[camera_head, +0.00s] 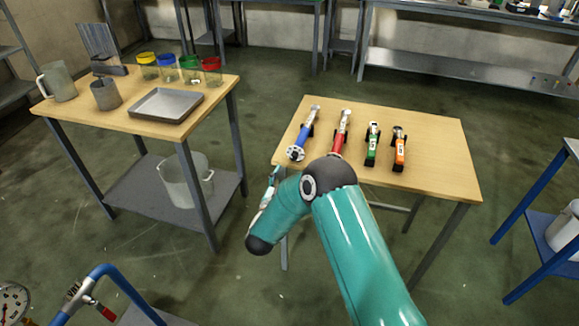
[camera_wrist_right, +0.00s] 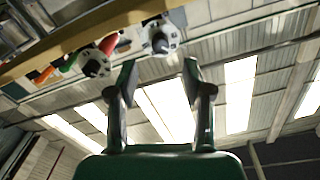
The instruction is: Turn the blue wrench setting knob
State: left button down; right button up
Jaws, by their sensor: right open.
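The blue wrench (camera_head: 303,137) lies on the wooden table at the left end of a row of wrenches. Its round pale setting knob (camera_head: 295,154) faces the table's front left edge. My right gripper (camera_head: 275,174) is just off that edge, close to the knob, and partly hidden by my teal arm. In the right wrist view, my right gripper (camera_wrist_right: 160,68) is open and empty. A round pale knob (camera_wrist_right: 160,38), seemingly the blue wrench's, shows beyond and between the fingertips, apart from them. My left gripper is not in view.
Red (camera_head: 339,139), green (camera_head: 371,148) and orange (camera_head: 399,151) wrenches lie to the right on the same table (camera_head: 445,150). A side table (camera_head: 60,108) at left holds a tray (camera_head: 166,104), a jug and lidded beakers. The table's right end is clear.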

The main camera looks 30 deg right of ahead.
jog(key=v, duration=0.5)
jog(key=shift+s, duration=0.1)
dwell(0.3)
